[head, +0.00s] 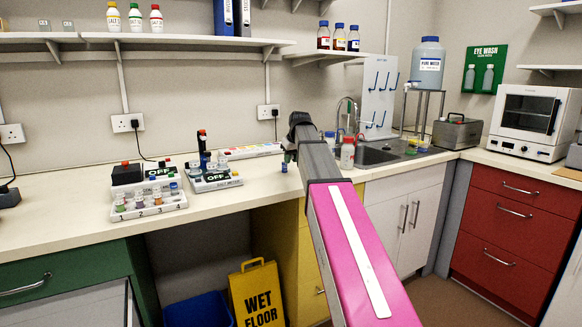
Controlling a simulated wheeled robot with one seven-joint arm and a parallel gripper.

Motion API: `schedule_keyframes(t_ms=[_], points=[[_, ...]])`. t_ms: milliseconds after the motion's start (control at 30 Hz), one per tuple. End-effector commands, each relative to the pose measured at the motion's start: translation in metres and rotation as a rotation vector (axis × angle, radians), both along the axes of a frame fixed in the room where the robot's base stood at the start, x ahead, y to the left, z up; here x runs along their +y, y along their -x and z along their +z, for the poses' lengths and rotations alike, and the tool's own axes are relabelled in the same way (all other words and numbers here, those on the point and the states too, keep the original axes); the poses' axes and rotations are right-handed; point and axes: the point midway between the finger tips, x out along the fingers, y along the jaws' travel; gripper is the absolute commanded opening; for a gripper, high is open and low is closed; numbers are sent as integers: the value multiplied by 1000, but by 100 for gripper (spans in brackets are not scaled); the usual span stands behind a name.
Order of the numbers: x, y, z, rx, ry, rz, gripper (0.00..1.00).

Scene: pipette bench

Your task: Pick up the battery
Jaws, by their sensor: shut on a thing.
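My arm reaches from the lower middle to the back of the bench, where my gripper (289,153) sits low over the worktop, partly hidden by the wrist. A small blue piece (284,168), seemingly the battery, shows right below the fingers. My gripper is shut on it. The piece is too small to tell whether it touches the worktop.
Left of my gripper stand a white unit marked OFF (213,183) with an upright black device (203,150), a second OFF unit (161,171), and a numbered rack of vials (134,211). A red-capped bottle (347,156) and the sink (380,154) are to the right.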

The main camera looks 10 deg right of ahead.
Motion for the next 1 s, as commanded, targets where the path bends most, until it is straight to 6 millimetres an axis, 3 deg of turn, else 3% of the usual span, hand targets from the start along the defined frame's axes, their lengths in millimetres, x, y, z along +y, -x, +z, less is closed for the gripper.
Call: schedule_keyframes(t_ms=[233,600,633,700,1000], points=[[1,1,-32,1,0,0,3],[1,0,-36,0,0,0,3],[1,0,-36,0,0,0,28],[1,0,-35,0,0,0,51],[1,0,-34,0,0,0,51]])
